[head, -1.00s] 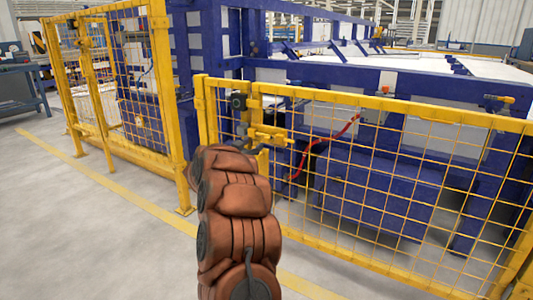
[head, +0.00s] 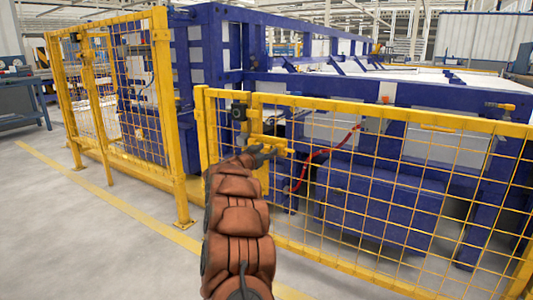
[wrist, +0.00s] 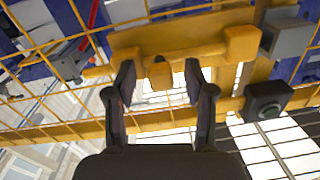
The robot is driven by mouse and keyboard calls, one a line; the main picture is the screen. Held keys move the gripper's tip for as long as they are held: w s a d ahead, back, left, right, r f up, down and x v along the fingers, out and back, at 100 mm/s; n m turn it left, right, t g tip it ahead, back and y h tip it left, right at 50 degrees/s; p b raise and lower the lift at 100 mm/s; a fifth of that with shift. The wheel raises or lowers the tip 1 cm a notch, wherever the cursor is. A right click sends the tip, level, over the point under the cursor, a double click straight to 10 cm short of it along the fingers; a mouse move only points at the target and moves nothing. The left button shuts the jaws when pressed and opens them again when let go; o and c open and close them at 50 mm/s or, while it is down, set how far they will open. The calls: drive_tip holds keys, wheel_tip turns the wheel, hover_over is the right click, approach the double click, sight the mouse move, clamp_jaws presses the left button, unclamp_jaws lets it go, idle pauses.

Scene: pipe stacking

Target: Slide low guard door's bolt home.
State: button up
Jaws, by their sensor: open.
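The low guard door (head: 400,190) is a yellow-framed mesh panel, standing upright at the right in the head view. Its yellow bolt (head: 268,141) sits near the top left corner of the door. In the wrist view, the bolt's plate carries two yellow end blocks, with a short yellow knob (wrist: 160,76) between them. A rod end (wrist: 96,72) sticks out past the left block. My gripper (wrist: 160,80) is open, with one dark finger on each side of the knob and visible gaps to both. It also shows small at the bolt in the head view (head: 264,153).
A grey block (wrist: 288,38) sits beside the bolt's right block in the wrist view, and a dark box (wrist: 268,95) below it. A taller yellow fence (head: 120,90) stands at the left. Blue machinery (head: 380,190) fills the space behind the mesh. Open floor (head: 90,220) lies at the left.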

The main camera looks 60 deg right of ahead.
drive_tip(key=shift+d, duration=0.2)
drive_tip(key=shift+c, duration=0.3)
clamp_jaws()
idle(0.3)
